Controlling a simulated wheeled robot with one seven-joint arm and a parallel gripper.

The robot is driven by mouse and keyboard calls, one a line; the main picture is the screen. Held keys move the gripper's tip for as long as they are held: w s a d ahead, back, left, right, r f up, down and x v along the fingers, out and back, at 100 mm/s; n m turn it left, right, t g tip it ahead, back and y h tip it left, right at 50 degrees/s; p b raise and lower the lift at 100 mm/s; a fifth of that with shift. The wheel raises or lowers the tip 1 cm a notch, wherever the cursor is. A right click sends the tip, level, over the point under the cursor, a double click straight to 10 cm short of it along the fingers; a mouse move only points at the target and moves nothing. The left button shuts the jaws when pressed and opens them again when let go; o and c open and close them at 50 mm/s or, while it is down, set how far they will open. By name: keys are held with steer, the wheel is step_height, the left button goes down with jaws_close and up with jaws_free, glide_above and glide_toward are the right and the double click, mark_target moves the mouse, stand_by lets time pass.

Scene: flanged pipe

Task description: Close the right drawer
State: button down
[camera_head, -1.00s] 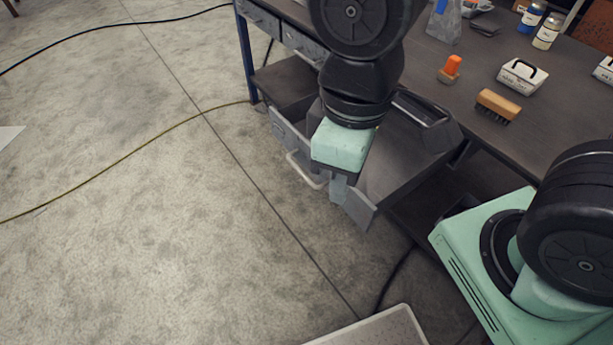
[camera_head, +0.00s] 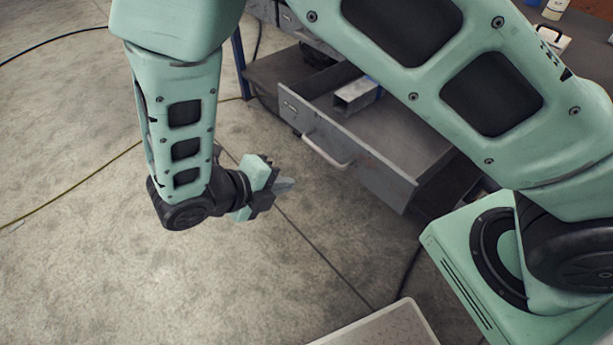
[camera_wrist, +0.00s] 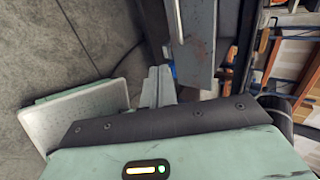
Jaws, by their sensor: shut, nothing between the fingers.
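The right drawer (camera_head: 365,170) is a grey metal drawer under the workbench. It stands pulled out, with a pale bar handle (camera_head: 326,155) on its front. Its front also shows in the wrist view (camera_wrist: 200,50), with the handle (camera_wrist: 178,22) at that view's top. My gripper (camera_head: 287,185) is outside the drawer, to the left of its front and apart from it. Its fingers are shut together and empty, pointing toward the drawer front; they show in the wrist view (camera_wrist: 158,86). The drawer's far right side is hidden behind my arm.
A grey square metal piece (camera_head: 357,95) lies inside the drawer. Another drawer (camera_head: 310,35) sits shut further left under the benchtop. A pale tray-like surface (camera_head: 385,328) is at the bottom. The concrete floor left of the drawer is open, with cables across it.

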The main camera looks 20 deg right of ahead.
steer(key=w+d+f, duration=0.1)
steer(key=d+f, duration=0.1)
steer(key=d, duration=0.3)
steer(key=w+d+f, duration=0.2)
steer(key=d, duration=0.4)
steer(key=shift+w+f, duration=0.3)
steer(key=shift+f, duration=0.1)
steer(key=shift+d, duration=0.15)
